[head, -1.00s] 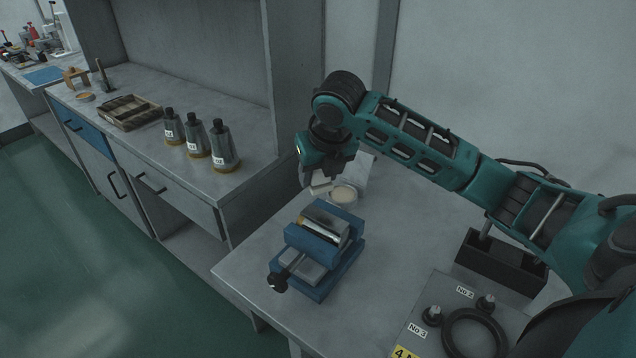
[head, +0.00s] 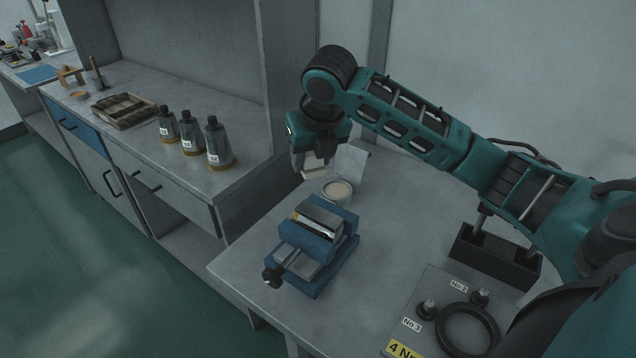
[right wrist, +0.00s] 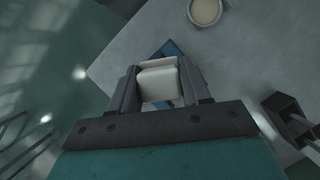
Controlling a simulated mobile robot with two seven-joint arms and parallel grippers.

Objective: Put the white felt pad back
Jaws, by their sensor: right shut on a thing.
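The white felt pad (right wrist: 160,84) is between the fingers of my right gripper (right wrist: 160,95). In the head view the right gripper (head: 314,168) is shut on the pad (head: 315,172) and holds it above the bench, beside a round pot (head: 338,190) with pale contents. The pot also shows at the top of the right wrist view (right wrist: 206,11). My left gripper is not in view.
A blue vise (head: 312,248) holding a metal piece stands on the bench (head: 395,225) in front of the pot. A pale upright block (head: 351,162) stands behind the pot. A dark box (head: 497,258) and a panel with a black ring (head: 468,328) lie to the right. Labelled bottles (head: 218,145) stand on the left counter.

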